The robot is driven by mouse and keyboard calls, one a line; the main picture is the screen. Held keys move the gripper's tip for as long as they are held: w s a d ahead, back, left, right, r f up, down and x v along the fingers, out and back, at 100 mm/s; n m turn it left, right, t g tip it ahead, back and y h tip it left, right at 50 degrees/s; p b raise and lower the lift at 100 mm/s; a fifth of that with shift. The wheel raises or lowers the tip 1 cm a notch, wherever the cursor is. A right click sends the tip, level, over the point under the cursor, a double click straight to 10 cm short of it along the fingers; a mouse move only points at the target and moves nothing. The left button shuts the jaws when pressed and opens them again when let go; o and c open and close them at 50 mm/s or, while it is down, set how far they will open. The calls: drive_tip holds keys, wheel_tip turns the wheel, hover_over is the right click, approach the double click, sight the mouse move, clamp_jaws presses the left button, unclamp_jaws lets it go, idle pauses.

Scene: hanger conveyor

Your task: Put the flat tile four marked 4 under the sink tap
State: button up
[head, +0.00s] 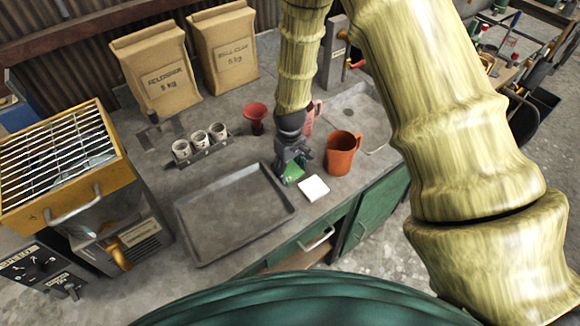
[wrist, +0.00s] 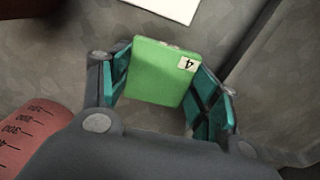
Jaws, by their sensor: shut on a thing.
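The flat green tile marked 4 (wrist: 163,72) is between my gripper's (wrist: 165,90) two teal-padded fingers in the wrist view, its label near the upper right corner. My gripper is shut on the tile. In the head view my gripper (head: 291,163) points down over the counter, with the tile (head: 293,173) at its fingertips, right of the grey tray. I cannot tell whether the tile touches the counter. The sink (head: 362,112) is at the right end of the counter. The tap (head: 355,64) shows behind it, partly hidden by my arm.
A white tile (head: 313,188) lies just right of my gripper. A grey tray (head: 186,230), white cups (head: 200,143) and a red funnel (head: 255,115) are to the left.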

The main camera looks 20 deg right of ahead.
drive_tip(key=shift+f, duration=0.2)
drive_tip(key=o, duration=0.8)
drive_tip(key=shift+r, duration=0.25)
